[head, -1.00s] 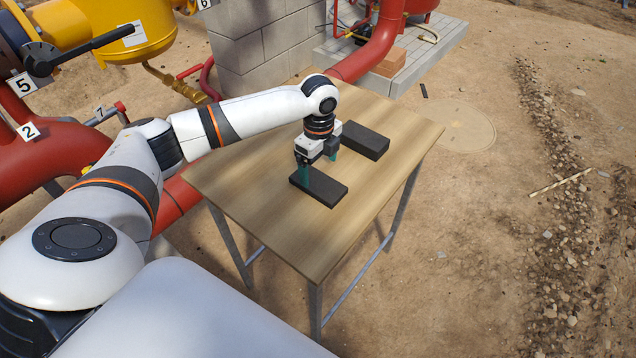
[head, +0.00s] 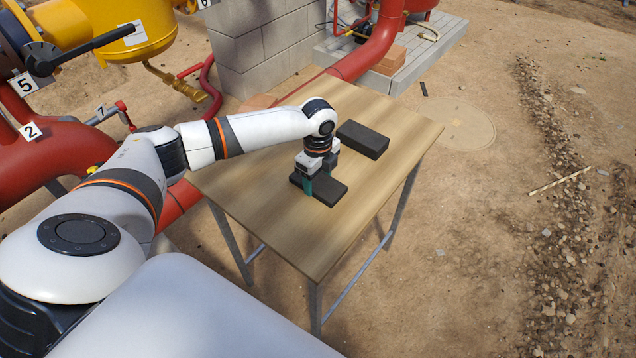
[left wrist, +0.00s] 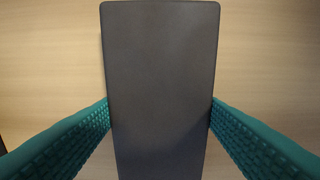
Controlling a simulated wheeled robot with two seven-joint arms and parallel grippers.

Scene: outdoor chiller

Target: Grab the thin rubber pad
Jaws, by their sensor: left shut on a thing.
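The thin dark rubber pad (head: 327,191) lies flat near the middle of the wooden table, and it fills the centre of the left wrist view (left wrist: 160,80). My left gripper (head: 315,186) is over the pad, pointing down. Its teal fingers touch the pad's two long sides in the left wrist view (left wrist: 160,118), so it is shut on the pad. The pad appears to rest on the table. A thicker dark block (head: 362,140) lies behind it, to the right, apart from the gripper. My right gripper is not in view.
The wooden table (head: 270,225) is otherwise bare, with free room at its front and right. Red pipes (head: 375,50) and a grey block wall (head: 265,45) stand behind it. More red pipework (head: 55,160) is at the left.

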